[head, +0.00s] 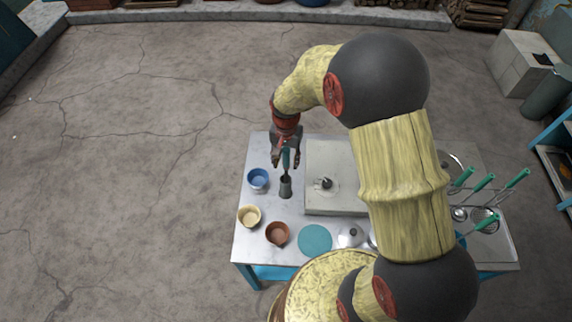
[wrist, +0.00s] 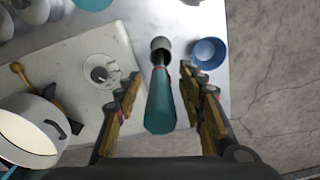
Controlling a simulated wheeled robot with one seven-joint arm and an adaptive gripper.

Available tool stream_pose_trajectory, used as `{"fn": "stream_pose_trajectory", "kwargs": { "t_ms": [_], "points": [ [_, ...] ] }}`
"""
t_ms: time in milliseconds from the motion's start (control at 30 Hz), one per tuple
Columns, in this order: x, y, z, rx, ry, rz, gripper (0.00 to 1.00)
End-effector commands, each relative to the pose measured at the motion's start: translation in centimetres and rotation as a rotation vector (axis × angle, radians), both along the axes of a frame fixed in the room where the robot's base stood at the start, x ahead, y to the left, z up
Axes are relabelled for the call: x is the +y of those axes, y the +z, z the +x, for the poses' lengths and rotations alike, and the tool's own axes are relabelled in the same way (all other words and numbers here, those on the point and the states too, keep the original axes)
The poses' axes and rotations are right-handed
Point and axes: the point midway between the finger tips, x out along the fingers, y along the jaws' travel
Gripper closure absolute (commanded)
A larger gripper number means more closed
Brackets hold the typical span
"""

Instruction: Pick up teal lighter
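The teal lighter (wrist: 160,106) has a teal handle and a dark shaft. In the wrist view its handle stands up toward the camera between my two fingers, with a visible gap on each side. Its far end meets a grey cylindrical holder (head: 285,188), though how deep it sits is hidden. In the head view the lighter (head: 286,157) shows as a small teal strip between the fingers. My gripper (head: 286,162) is open and points down above the table's left part. It also shows in the wrist view (wrist: 161,78), with a finger on either side of the lighter.
A blue bowl (head: 257,178) stands close left of the holder. A cream bowl (head: 249,215), a brown bowl (head: 277,233) and a teal disc (head: 315,240) are nearer the front. A pale stove (head: 326,203) with a knob is on the right. A white pot (wrist: 31,128) sits on it.

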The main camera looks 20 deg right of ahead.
Motion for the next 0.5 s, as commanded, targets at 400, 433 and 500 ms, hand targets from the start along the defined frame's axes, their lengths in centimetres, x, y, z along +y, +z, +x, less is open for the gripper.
{"fn": "stream_pose_trajectory", "kwargs": {
  "t_ms": [400, 433, 500],
  "points": [
    [0.0, 0.07, 0.01, 0.0, 0.0, 0.0, 0.79],
    [0.0, 0.08, 0.01, 0.0, 0.0, 0.0, 0.8],
    [0.0, 0.08, 0.01, 0.0, 0.0, 0.0, 0.84]
  ]
}}
